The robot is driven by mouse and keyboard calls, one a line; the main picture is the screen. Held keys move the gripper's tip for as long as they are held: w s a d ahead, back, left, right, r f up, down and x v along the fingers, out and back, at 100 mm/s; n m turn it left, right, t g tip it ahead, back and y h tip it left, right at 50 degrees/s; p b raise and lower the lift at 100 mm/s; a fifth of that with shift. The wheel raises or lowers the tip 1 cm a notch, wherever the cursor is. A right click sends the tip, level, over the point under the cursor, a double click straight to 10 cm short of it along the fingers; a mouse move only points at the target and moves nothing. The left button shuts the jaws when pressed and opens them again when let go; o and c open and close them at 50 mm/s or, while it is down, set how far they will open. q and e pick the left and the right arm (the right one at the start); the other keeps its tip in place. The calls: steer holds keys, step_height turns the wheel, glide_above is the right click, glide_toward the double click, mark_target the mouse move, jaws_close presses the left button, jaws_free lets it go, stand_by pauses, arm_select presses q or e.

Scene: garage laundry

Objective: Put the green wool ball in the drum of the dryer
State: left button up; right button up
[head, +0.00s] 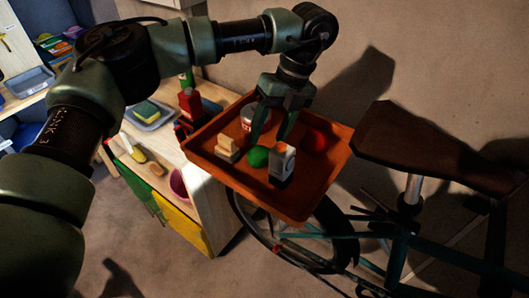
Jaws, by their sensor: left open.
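The green wool ball (257,156) lies in an orange-brown tray (222,173), among other items. My left gripper (271,136) points down into the tray, just above and beside the ball, with its fingers apart. One finger comes down close to the ball; I cannot tell whether they touch. The dryer and its drum are not recognisable in this view. My right gripper is not in view.
The tray also holds a red ball (314,139), a white bottle (282,162), pale blocks (228,149) and a jar (250,117). A bicycle (408,205) stands right of it.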

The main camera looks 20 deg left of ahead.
mark_target(262, 149)
arm_select(q)
steer(key=shift+s+a+f+p, duration=0.2)
steer(key=shift+a+f+p, duration=0.05)
steer(key=shift+f, duration=0.2)
steer(key=shift+s+a+f+p, duration=0.2)
steer(key=shift+a+f+p, duration=0.05)
steer(key=shift+f, duration=0.2)
steer(key=p+x, duration=0.1)
steer(key=x, duration=0.1)
steer(key=shift+f, duration=0.85)
jaws_close()
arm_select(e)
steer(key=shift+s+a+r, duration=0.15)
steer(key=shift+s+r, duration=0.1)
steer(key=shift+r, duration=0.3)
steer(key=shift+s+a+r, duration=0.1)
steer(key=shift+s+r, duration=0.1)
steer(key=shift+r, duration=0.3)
arm_select(q)
steer(key=shift+r, duration=0.1)
